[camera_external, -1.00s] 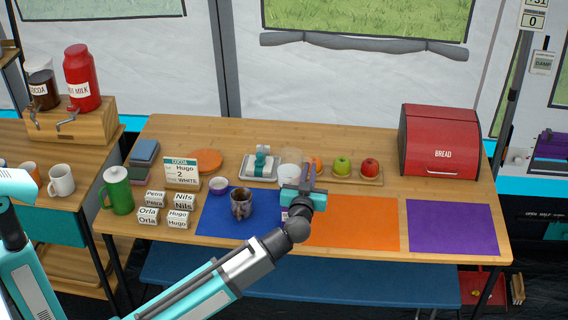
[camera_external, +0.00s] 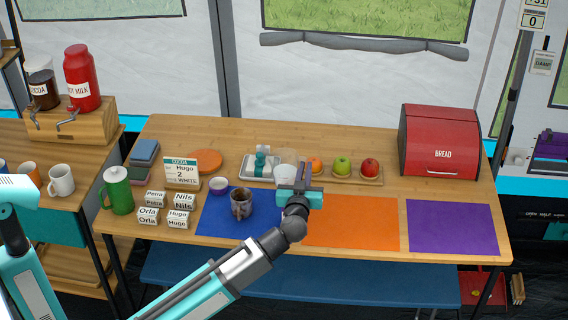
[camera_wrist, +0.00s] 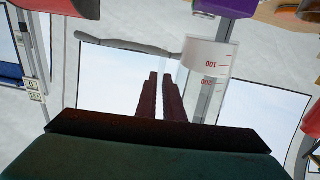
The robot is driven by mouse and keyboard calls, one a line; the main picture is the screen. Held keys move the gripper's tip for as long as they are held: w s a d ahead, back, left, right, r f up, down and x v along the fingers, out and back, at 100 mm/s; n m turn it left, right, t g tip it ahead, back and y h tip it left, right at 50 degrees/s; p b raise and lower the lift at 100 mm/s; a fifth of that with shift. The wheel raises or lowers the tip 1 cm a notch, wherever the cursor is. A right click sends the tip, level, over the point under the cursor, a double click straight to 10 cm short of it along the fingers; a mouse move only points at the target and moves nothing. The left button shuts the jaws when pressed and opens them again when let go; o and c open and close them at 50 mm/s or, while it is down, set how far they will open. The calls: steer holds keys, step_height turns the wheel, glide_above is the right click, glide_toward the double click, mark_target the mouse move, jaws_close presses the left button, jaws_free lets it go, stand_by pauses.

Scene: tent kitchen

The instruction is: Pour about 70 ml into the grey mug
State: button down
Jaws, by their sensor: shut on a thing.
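The grey mug (camera_external: 241,205) stands upright on the blue mat, with dark contents showing inside. My gripper (camera_external: 307,172) is to its right, above the table and near the mat's right edge. Its dark red fingers (camera_wrist: 161,78) are shut on a clear measuring beaker (camera_external: 286,170), which also shows in the wrist view (camera_wrist: 207,74). The beaker has red marks, one reading 100, and holds white liquid. The wrist picture is upside down, with the liquid at the top. The beaker looks roughly upright and apart from the mug. Where the fingers grip it is not clearly visible.
The blue mat (camera_external: 216,223), orange mat (camera_external: 360,222) and purple mat (camera_external: 450,228) line the table front. A grey tray (camera_external: 250,172), fruit board (camera_external: 374,181) and red bread box (camera_external: 439,142) are behind. Name blocks (camera_external: 178,219) and a green jug (camera_external: 117,190) are left.

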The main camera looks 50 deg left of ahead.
mark_target(290, 168)
steer(key=s+a+r+n, duration=0.1)
steer(key=r+n, duration=0.1)
steer(key=n, duration=0.1)
steer(key=shift+s+a+r+b, duration=0.1)
steer(key=shift+s+a+b, duration=0.25)
steer(key=shift+s+b, duration=0.05)
steer(key=shift+s+a+f+n+y+b, duration=0.3)
steer(key=shift+s+a+f+n+b, duration=0.15)
steer(key=shift+s+a+n+b, duration=0.4)
steer(key=shift+s+a+r+n, duration=0.25)
steer(key=shift+s+a+n, duration=0.35)
steer(key=shift+n, duration=0.55)
steer(key=shift+s+a+n, duration=0.25)
steer(key=shift+s+n, duration=0.05)
steer(key=shift+n, duration=0.4)
steer(key=shift+s+a+r+n, duration=0.15)
steer(key=shift+s+r+n, duration=0.05)
steer(key=shift+r+n, duration=0.2)
steer(key=shift+s+a+r+n, duration=0.2)
steer(key=shift+r+n, duration=0.25)
steer(key=shift+n, duration=0.15)
steer(key=shift+s+a+f+n, duration=0.2)
steer(key=shift+s+a+n, duration=0.2)
steer(key=shift+n, duration=0.7)
